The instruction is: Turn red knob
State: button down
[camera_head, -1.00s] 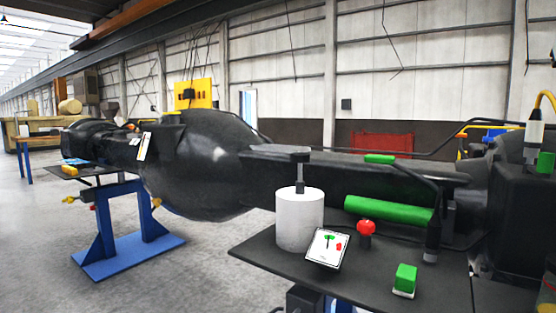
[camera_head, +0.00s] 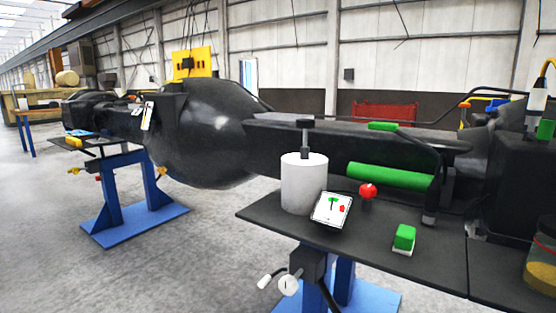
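A red knob (camera_head: 368,191) stands on a short dark stem on the black shelf (camera_head: 440,262). It is right of a white cylinder and in front of a green cylinder lying along the black casting. A small white card (camera_head: 331,209) with a green mark and a red mark leans just left of the knob. My gripper is not in view, and nothing touches the knob.
The white cylinder (camera_head: 304,183) has a dark post on top. A green block (camera_head: 404,237) sits on the shelf's front part, and the green cylinder (camera_head: 390,177) lies behind. The large black casting (camera_head: 205,135) rests on blue stands (camera_head: 130,216). Grey floor at left is clear.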

aim_at(367, 192)
jog(key=k+j, duration=0.75)
